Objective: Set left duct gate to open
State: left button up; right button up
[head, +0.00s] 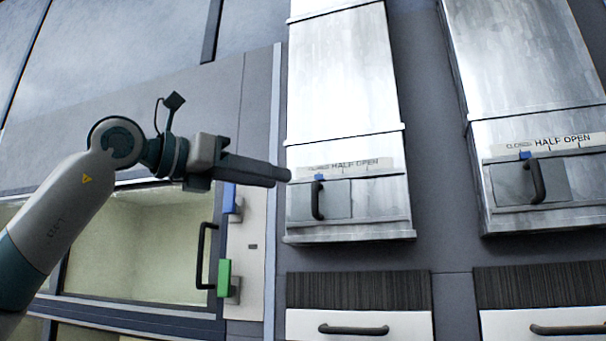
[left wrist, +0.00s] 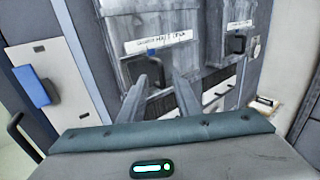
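The left duct gate's grey plate (head: 338,200) sits on the left metal duct, with a dark upright handle (head: 317,200) on its left part. A blue marker (head: 320,177) stands below the "CLOSED" end of the scale strip (head: 350,165), left of "HALF OPEN". My left gripper (head: 284,174) points right, its tips just left of the duct in the picture. In the left wrist view my left gripper (left wrist: 162,80) has its two fingers apart, and the left gate's handle (left wrist: 156,72) shows between and beyond the fingertips. I see no contact. My right gripper is out of view.
The right duct has a similar gate with its own handle (head: 536,181) and scale strip (head: 550,146). A cabinet with a window, a black handle (head: 203,255), a blue block (head: 230,198) and a green block (head: 224,278) lies left. Drawers with handles (head: 353,329) lie below the ducts.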

aim_at(312, 186)
pick_arm(q)
jog(key=p+x, duration=0.3)
jog(key=x, duration=0.5)
grip_shut()
